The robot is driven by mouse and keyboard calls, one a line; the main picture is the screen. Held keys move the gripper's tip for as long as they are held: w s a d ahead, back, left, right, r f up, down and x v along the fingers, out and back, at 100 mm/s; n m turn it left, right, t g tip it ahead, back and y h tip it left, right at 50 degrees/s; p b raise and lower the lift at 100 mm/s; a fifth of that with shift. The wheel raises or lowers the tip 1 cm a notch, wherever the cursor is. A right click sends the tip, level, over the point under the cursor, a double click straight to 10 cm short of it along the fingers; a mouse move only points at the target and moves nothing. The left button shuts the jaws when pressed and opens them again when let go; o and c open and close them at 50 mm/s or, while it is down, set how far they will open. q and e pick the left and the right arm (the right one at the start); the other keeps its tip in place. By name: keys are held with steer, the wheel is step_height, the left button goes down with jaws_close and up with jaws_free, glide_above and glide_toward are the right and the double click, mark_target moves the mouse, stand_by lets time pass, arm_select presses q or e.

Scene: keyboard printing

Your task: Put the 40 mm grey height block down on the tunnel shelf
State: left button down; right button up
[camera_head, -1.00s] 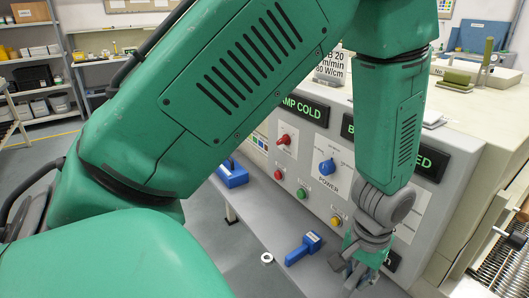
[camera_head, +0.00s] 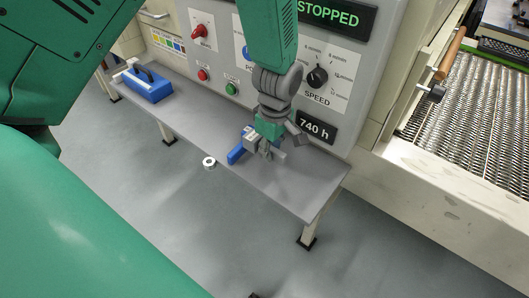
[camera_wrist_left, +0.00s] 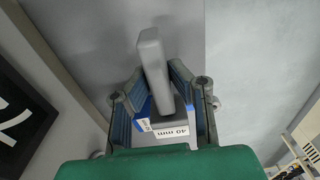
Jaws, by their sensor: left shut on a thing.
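My left gripper (camera_head: 266,152) is low over the right half of the grey tunnel shelf (camera_head: 290,185), in front of the machine panel. It is shut on the 40 mm grey height block (camera_wrist_left: 153,65). In the left wrist view the block sits between the two fingers, with its white "40 mm" label facing the camera. In the head view the fingers mostly hide the block. I cannot tell whether it touches the shelf. A blue object (camera_head: 237,155) shows just left of the gripper and partly behind it. My right gripper is not in view.
A blue case with a handle (camera_head: 150,88) stands at the shelf's left end. A white ring (camera_head: 209,163) shows by the front edge; its support is unclear. The panel with knobs (camera_head: 317,76) rises behind. The shelf between case and gripper looks clear.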

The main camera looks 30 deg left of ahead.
mark_target(274, 172)
arm_select(q)
step_height(274, 172, down, 2)
steer(key=shift+w+a+f, duration=0.15)
steer(key=shift+f, duration=0.05)
steer(key=shift+d+f+b, duration=0.25)
steer(key=shift+d+f, duration=0.15)
steer(key=shift+f, duration=0.5)
steer(key=shift+d+f+b, duration=0.2)
steer(key=shift+d+f, duration=0.2)
steer(key=shift+f, duration=0.45)
steer(key=shift+a, duration=0.35)
steer(key=c, duration=1.5)
jaws_free()
steer(key=shift+a+f, duration=0.15)
steer(key=shift+a, duration=0.1)
steer(key=shift+d+r, duration=0.25)
steer(key=shift+d, duration=0.15)
step_height(274, 172, up, 10)
steer(key=shift+r+p, duration=0.2)
steer(key=shift+p, duration=0.8)
steer(key=shift+d+r, duration=0.1)
steer(key=shift+r, duration=0.55)
steer(key=shift+d+r, duration=0.1)
steer(key=shift+d, duration=0.1)
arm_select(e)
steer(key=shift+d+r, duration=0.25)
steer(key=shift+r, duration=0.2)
